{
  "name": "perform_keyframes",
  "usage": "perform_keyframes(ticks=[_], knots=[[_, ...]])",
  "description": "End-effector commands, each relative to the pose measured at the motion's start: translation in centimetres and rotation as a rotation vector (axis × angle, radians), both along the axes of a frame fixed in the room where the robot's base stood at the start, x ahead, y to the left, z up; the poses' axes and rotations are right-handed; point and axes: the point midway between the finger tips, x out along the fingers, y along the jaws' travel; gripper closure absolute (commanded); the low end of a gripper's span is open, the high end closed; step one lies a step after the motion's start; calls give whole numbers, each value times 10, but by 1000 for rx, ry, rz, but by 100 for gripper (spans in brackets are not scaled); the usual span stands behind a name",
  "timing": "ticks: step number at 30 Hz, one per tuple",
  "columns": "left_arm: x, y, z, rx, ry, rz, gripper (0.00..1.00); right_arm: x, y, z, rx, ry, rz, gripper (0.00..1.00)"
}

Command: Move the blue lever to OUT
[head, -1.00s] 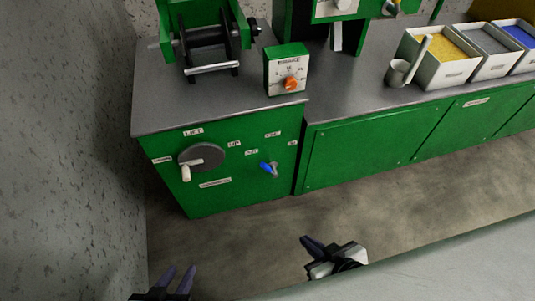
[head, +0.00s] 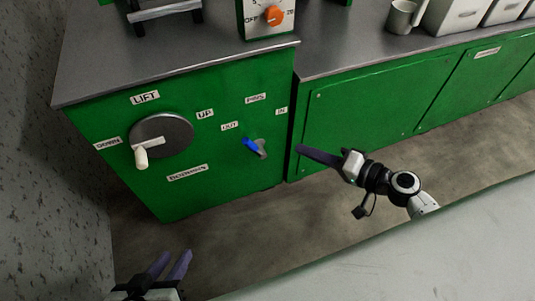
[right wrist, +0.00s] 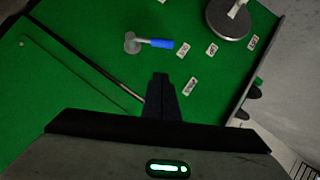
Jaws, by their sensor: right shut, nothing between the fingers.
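The blue lever (head: 249,145) sits on a round grey pivot on the green cabinet's front. Its blue end points left and slightly up, toward the OUT label (head: 230,126). The IN label (head: 281,110) is up and right of the pivot. In the right wrist view the lever (right wrist: 160,44) is beyond my fingertips, its blue end toward a small label. My right gripper (head: 300,149) is shut and empty, to the right of the lever and apart from it in the picture. My left gripper (head: 174,262) is low at the left, its fingers apart and empty.
A grey LIFT wheel with a white handle (head: 141,157) is left of the lever. A control box with an orange knob (head: 273,16) stands on the grey worktop (head: 200,60). Floor (head: 240,220) lies open before the cabinet. A pale surface (head: 400,260) fills the lower right.

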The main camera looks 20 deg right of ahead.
Motion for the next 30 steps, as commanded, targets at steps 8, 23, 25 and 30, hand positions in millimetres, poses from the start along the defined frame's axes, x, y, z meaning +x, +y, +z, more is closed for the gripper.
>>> perform_keyframes(ticks=[8, 23, 25, 30], knots=[[0, -1, -1, -1, 2, -5, 69, 28, 13, -4, 18, -7, -4, 100], [1, -5, -7, 1, 23, -22, 69, 88, 73, -35, 19, -3, -4, 100], [1, -5, -8, 2, 26, -24, 69, 89, 79, -38, 20, -3, -6, 100], [0, -5, -9, 3, 29, -26, 69, 90, 85, -42, 18, -3, -5, 100]])
